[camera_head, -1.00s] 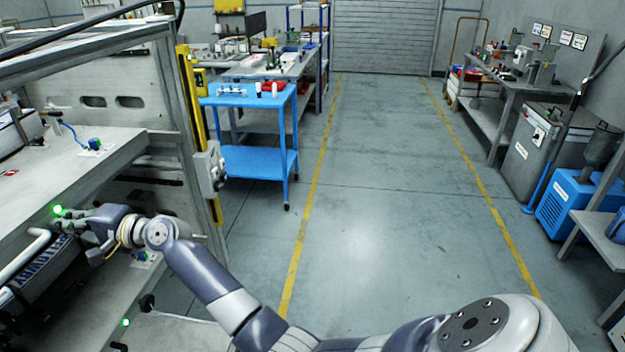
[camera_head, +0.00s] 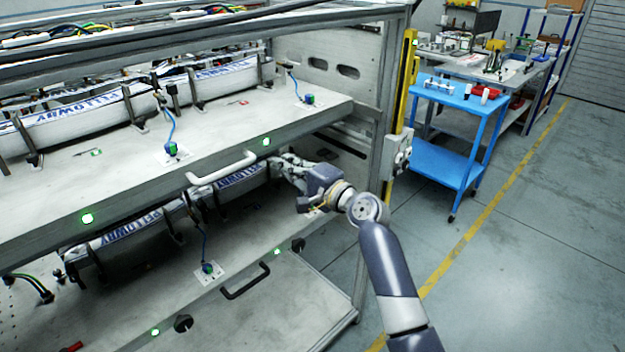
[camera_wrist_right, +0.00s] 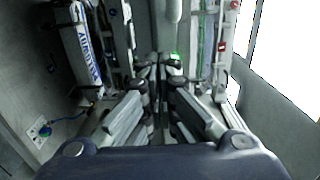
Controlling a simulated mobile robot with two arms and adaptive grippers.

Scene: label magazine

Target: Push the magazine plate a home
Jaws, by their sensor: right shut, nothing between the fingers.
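Two grey magazine plates sit one above the other in a metal rack in the head view. The upper plate (camera_head: 240,118) has a white bar handle (camera_head: 222,170) on its front edge. The lower plate (camera_head: 250,244) has a black handle (camera_head: 246,281). I see no label telling which is plate a. My right gripper (camera_head: 279,163) is shut and empty, at the upper plate's front edge, just right of the white handle and below a green light. Its closed fingertips show in the wrist view (camera_wrist_right: 159,68). I cannot tell whether they touch the plate. My left gripper is out of view.
Long white label packs (camera_head: 100,109) stand on the upper plate, and similar packs (camera_head: 140,225) on the lower one. A yellow post (camera_head: 402,92) with a grey switch box (camera_head: 397,154) stands right of my gripper. A blue cart (camera_head: 455,125) stands beyond. The floor at right is clear.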

